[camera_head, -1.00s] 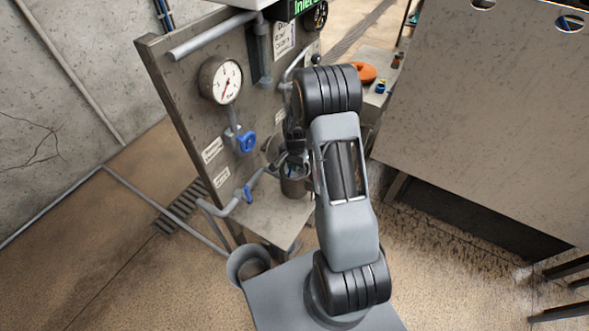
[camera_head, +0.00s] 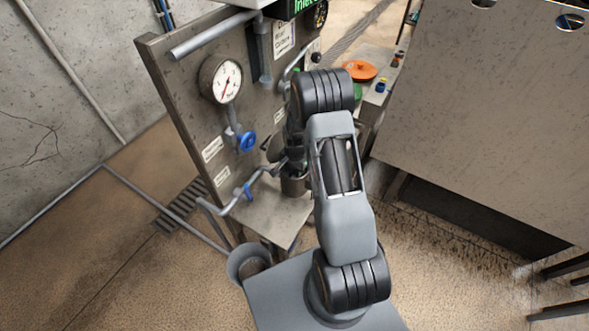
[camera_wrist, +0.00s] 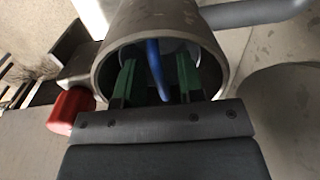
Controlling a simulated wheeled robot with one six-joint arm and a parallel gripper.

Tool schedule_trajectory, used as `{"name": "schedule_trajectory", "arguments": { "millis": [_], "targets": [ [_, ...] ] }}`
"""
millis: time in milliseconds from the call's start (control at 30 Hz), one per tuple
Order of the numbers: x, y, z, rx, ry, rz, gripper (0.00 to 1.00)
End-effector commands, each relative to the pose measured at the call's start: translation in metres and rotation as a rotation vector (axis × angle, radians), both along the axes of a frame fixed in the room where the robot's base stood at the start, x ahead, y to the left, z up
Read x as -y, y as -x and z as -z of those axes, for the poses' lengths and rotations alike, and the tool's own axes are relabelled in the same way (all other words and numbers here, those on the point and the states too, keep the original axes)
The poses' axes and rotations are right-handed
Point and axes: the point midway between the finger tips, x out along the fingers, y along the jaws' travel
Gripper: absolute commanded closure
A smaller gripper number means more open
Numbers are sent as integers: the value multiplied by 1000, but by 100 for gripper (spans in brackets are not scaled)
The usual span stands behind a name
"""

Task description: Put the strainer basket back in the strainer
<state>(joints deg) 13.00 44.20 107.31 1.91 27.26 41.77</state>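The strainer (camera_wrist: 112,48) is a brown-grey cylindrical housing with an open mouth. In the head view the strainer body (camera_head: 294,187) stands low in front of the panel, partly hidden by my arm. My gripper (camera_wrist: 156,82) has its two green fingers inside the mouth, with a clear gap between them. A blue curved strip, apparently the handle of the strainer basket (camera_wrist: 155,68), stands between the fingers and does not seem touched by either. A pale surface shows behind it; the rest of the basket is hidden, so I cannot tell how deep it sits.
A red knob (camera_wrist: 70,109) is left of the strainer mouth, and a grey pipe (camera_wrist: 255,13) runs off right. In the head view, a gauge (camera_head: 221,80), blue valve handles (camera_head: 247,142) and pipes crowd the panel. A grey bucket (camera_head: 246,264) stands below. An orange disc (camera_head: 360,69) lies on the bench.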

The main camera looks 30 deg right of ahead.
Motion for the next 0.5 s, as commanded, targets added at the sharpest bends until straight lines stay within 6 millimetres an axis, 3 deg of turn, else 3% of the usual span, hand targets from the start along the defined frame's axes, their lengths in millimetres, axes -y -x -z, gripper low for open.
{"name": "schedule_trajectory", "arguments": {
  "millis": [333, 500],
  "targets": [
    [0, -1, -7, 3, 1, 0, 65],
    [1, -1, -35, 6, 1, 0, 65]
  ]
}}
